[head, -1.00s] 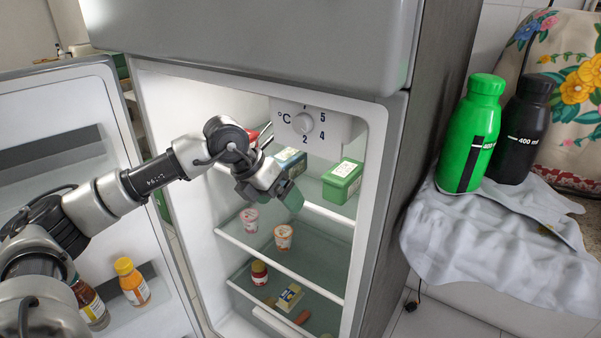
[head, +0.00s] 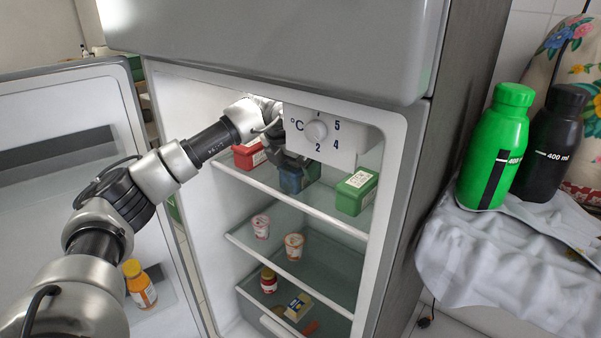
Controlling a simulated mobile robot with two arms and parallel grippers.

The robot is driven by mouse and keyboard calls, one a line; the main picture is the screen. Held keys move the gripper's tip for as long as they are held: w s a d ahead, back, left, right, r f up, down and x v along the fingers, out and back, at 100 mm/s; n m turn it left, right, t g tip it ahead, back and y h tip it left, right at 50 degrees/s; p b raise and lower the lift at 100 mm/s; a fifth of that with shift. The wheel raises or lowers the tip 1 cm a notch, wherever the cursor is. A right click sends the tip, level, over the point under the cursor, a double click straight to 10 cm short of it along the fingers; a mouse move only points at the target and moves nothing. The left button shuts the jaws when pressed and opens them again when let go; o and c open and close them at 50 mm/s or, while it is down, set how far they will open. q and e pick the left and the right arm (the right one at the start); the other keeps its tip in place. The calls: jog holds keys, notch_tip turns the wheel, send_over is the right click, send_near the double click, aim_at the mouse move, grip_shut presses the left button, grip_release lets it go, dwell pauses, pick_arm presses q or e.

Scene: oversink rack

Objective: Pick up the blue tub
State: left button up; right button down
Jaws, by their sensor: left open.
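The blue tub (head: 296,183) stands on the upper fridge shelf, between a red tub and a green tub. My left gripper (head: 293,166) is inside the fridge, at the top of the blue tub, with its fingers open. The gripper hides the upper part of the tub, and I cannot tell whether the fingers touch it. My right gripper is not in view.
The red tub (head: 248,155) is close on the left and the green tub (head: 356,191) stands to the right. The temperature dial box (head: 317,131) hangs just above the gripper. Cups (head: 293,246) stand on the shelf below. The open fridge door (head: 60,190) is at left.

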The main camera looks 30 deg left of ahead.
pick_arm(q)
jog(key=w+f, duration=0.2)
jog(key=shift+w+d+f, duration=0.2)
jog(key=shift+w, duration=0.2)
jog(key=shift+f, duration=0.25)
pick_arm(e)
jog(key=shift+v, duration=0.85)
pick_arm(q)
jog(key=c, duration=1.2)
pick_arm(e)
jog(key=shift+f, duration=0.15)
